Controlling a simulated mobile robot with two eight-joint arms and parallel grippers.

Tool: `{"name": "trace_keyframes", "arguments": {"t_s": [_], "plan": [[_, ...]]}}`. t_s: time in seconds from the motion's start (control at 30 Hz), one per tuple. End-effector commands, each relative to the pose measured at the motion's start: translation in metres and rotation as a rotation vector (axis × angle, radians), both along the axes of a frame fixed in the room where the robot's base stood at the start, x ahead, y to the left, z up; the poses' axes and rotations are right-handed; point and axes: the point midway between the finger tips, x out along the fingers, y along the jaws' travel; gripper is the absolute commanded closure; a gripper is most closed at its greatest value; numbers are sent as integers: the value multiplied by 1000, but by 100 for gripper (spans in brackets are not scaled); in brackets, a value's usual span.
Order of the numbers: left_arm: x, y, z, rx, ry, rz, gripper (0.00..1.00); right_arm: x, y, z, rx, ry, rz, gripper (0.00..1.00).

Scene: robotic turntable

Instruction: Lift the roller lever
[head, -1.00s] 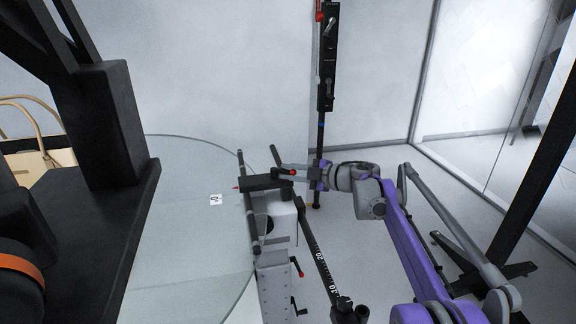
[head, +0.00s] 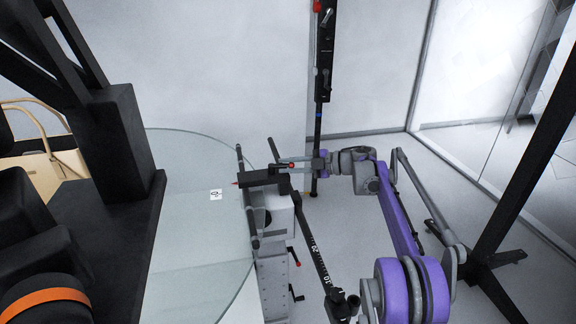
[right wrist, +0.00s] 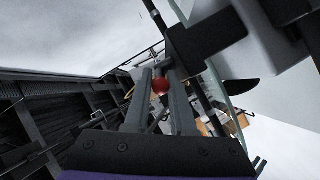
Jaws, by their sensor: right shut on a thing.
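The roller lever (head: 291,165) shows as a small red-tipped handle beside the black roller arm (head: 262,181), at the right edge of the glass turntable. My right gripper (head: 306,164) reaches in from the right and is shut on the lever. The fingers hide part of the lever. My left gripper is not in view.
The glass turntable (head: 195,240) fills the left middle. A grey perforated stand (head: 273,285) is below the roller arm, with a black scaled bar (head: 318,255) beside it. A black upright post (head: 320,115) stands just behind my right gripper.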

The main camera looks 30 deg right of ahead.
Motion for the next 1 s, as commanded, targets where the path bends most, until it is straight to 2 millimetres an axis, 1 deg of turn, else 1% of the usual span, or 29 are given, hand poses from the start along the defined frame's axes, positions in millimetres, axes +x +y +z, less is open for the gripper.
{"name": "trace_keyframes", "arguments": {"t_s": [0.07, 0.1, 0.13, 0.37, 0.47, 0.57, 0.83, 1.0], "plan": [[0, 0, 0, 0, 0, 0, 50, 0, -1, -2, -4, 2, -3, 100], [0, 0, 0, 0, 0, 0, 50, 0, -1, -2, -5, 2, -2, 75], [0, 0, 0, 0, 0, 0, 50, 0, -1, -2, -5, 3, -3, 71], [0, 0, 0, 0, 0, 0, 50, 0, -1, -1, -2, 1, -2, 71], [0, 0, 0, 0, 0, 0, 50, -3, -5, 0, -2, 1, -2, 71], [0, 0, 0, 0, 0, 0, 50, -12, -15, 3, -3, 1, -5, 71], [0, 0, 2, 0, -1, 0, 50, -48, -55, 15, -4, 2, -6, 71], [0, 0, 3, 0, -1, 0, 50, -64, -73, 19, -4, 2, -5, 71]]}}
